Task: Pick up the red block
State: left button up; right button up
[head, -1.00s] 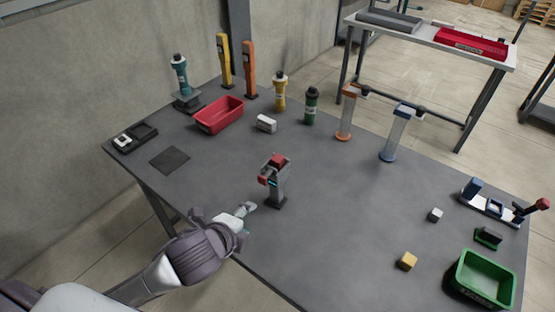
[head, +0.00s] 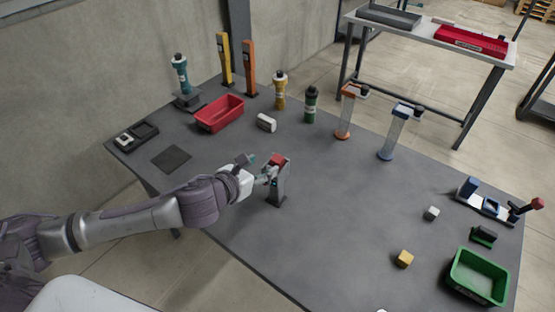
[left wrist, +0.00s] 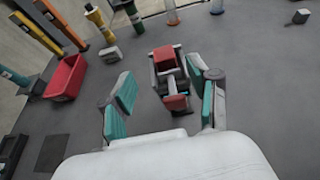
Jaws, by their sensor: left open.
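A grey dispenser stand (head: 281,190) stands near the front edge of the table. In the left wrist view it shows a red part at its top (left wrist: 165,59) and a smaller red block (left wrist: 176,102) low at its near side. My left gripper (left wrist: 160,98) is open, with its teal-padded fingers apart on either side of the red block, not closed on it. In the head view my left gripper (head: 262,172) is at the stand's left side and hides the lower red block. The red top (head: 278,160) still shows there. My right gripper is not in view.
A red bin (head: 219,113) and a white block (head: 266,123) lie behind. Several coloured feeders line the table's back. A yellow block (head: 404,259), a pale cube (head: 431,213) and a green bin (head: 478,277) are at the right. The table's middle is clear.

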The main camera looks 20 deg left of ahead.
aim_at(277, 159)
pick_arm(q)
jog(key=shift+w+d+f, duration=0.1)
jog(key=shift+w+d, duration=0.15)
jog(key=shift+w, duration=0.25)
jog(key=p+x, duration=0.1)
jog(key=x, duration=0.2)
jog(key=shift+w+d, duration=0.3)
jog(key=shift+w+d+f, duration=0.1)
jog(key=shift+w+f, duration=0.2)
jog(key=shift+w, duration=0.05)
jog(key=shift+s, duration=0.1)
grip_shut()
